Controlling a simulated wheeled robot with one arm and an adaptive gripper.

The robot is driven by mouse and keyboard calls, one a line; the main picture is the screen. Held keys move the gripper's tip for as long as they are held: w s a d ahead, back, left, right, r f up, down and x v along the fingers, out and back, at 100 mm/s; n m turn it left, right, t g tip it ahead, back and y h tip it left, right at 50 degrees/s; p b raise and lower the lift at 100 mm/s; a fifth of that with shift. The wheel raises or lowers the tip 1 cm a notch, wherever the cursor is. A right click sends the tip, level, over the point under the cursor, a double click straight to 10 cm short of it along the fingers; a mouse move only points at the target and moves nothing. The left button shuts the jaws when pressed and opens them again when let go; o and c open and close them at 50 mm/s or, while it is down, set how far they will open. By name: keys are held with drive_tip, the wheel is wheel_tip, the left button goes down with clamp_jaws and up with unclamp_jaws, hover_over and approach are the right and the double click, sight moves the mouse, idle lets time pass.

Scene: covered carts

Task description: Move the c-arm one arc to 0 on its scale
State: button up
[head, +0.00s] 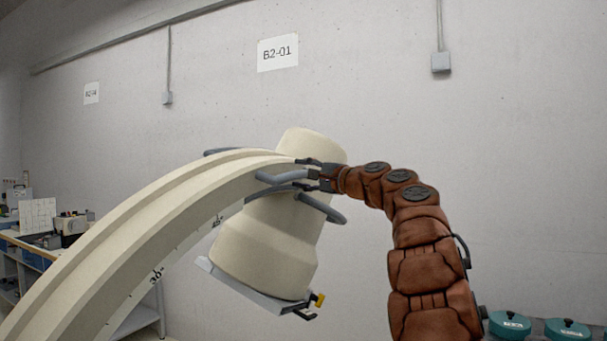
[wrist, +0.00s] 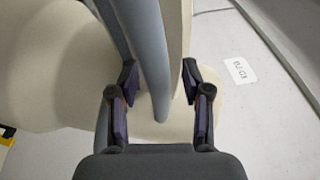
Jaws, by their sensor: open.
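The c-arm arc (head: 165,215) is a large cream curved beam rising from the lower left to the upper middle of the head view. Dark scale marks with numbers run along its side; the reading against any pointer cannot be made out. A cream cylindrical head (head: 268,245) is at the arc's upper end, with grey curved handles (head: 322,208) around it. My gripper (head: 312,175) is at the handles near the arc's end. In the wrist view my gripper (wrist: 160,85) is open, with a grey handle bar (wrist: 150,60) between its fingers. Contact cannot be told.
A plate with a yellow-tipped part (head: 317,299) sits under the cylindrical head. A shelf bench with equipment (head: 40,235) stands at the left. Teal-lidded containers (head: 510,323) are at the lower right. A concrete wall with a B2-01 sign (head: 278,52) is behind.

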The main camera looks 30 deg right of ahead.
clamp_jaws()
idle(0.4)
idle(0.4)
